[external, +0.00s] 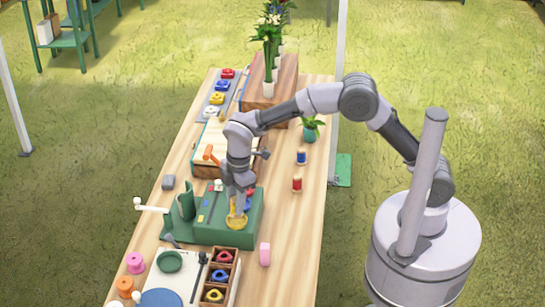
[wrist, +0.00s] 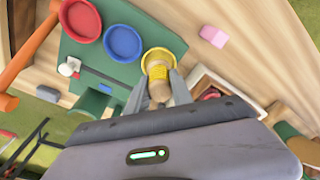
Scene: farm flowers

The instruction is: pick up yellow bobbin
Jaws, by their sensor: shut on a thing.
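The yellow bobbin (wrist: 158,72) sits at a yellow round cup (wrist: 148,60) on a green board (wrist: 84,58), with its tan end toward me. My gripper (wrist: 158,98) is shut on it, one grey finger on each side. I cannot tell whether the bobbin is clear of the cup. In the external view my gripper (external: 238,208) points down at the right part of the green box (external: 215,234), and the yellow cup (external: 236,224) shows at its tips. There the bobbin is mostly hidden by the fingers.
A red cup (wrist: 80,20) and a blue cup (wrist: 123,43) are beside the yellow one. A pink block (wrist: 214,36) lies nearby. A blue spool (external: 301,157) and a red spool (external: 297,184) stand at the table's right. An orange-handled tool (external: 209,153) is behind the box.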

